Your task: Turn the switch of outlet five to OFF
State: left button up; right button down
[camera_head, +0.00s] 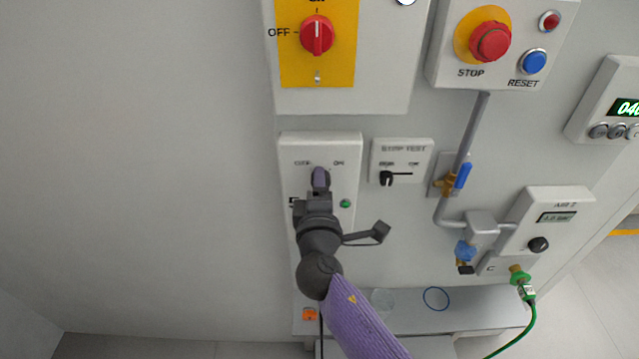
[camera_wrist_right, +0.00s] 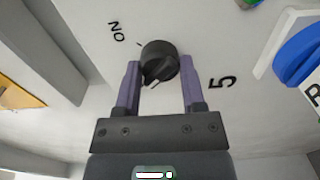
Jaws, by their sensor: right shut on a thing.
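The outlet five switch is a round black knob (camera_wrist_right: 160,62) on a white plate, with a "5" and an "ON" mark beside it in the right wrist view. A pale pointer mark on the knob faces the gripper side, away from the ON mark. My right gripper (camera_wrist_right: 160,80) has one purple finger on each side of the knob and is shut on it. In the head view, my right gripper (camera_head: 320,180) covers most of the knob on the narrow white switch panel (camera_head: 346,148). A green lamp (camera_head: 345,203) shows right of the fingers. My left gripper is out of view.
Above is a red rotary switch (camera_head: 317,35) on a yellow plate. To the right are the stop test box (camera_head: 418,150), red stop button (camera_head: 490,41), blue reset button (camera_head: 533,62) and blue-handled valve (camera_head: 463,175). A ledge (camera_head: 400,318) runs below. The left wall is bare.

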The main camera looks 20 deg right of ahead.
dwell(0.4)
jog(key=shift+c, duration=0.9)
grip_release()
jog(key=v, duration=1)
jog(key=shift+b, duration=0.3)
